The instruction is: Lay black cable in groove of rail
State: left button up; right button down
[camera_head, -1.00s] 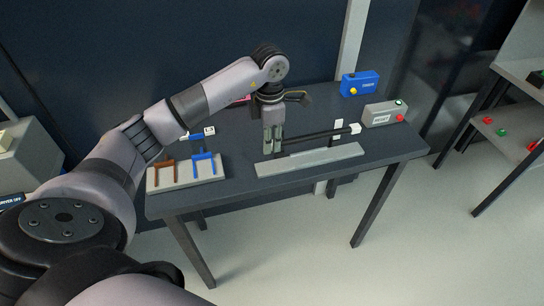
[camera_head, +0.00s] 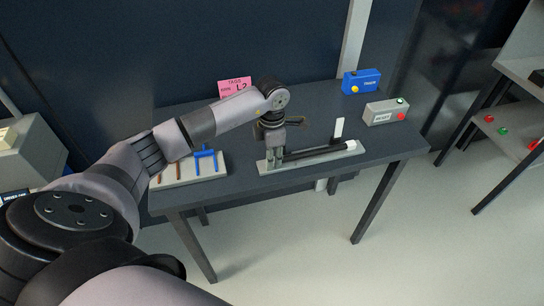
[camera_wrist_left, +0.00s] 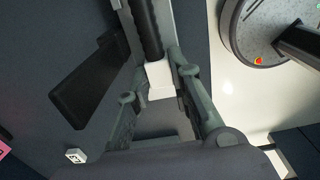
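The black cable (camera_head: 315,152) is a straight dark rod with a white end (camera_head: 350,145) at its right. It lies along or just above the grey rail (camera_head: 305,162) near the table's front edge; I cannot tell whether it sits in the groove. My left gripper (camera_head: 274,158) points down over the rail's left part, its fingers around the cable's left end. In the left wrist view the cable (camera_wrist_left: 148,30) and a white end piece (camera_wrist_left: 160,80) sit between the fingers. The groove is mostly hidden. My right gripper is not in view.
A light block with brown and blue forks (camera_head: 205,160) stands left of the rail. A white upright plate (camera_head: 338,128) is behind it. A grey button box (camera_head: 386,112) and a blue box (camera_head: 361,82) stand at the back right. A pink sign (camera_head: 234,87) is behind the arm.

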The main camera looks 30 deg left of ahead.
pick_arm(q)
jog(key=o, duration=0.5)
jog(key=shift+c, duration=0.2)
jog(key=shift+r, duration=0.1)
jog(key=shift+r, duration=0.2)
notch_tip(320, 180, up, 12)
jog(key=b, duration=0.2)
jog(key=shift+b, duration=0.3)
jog(key=shift+f, duration=0.1)
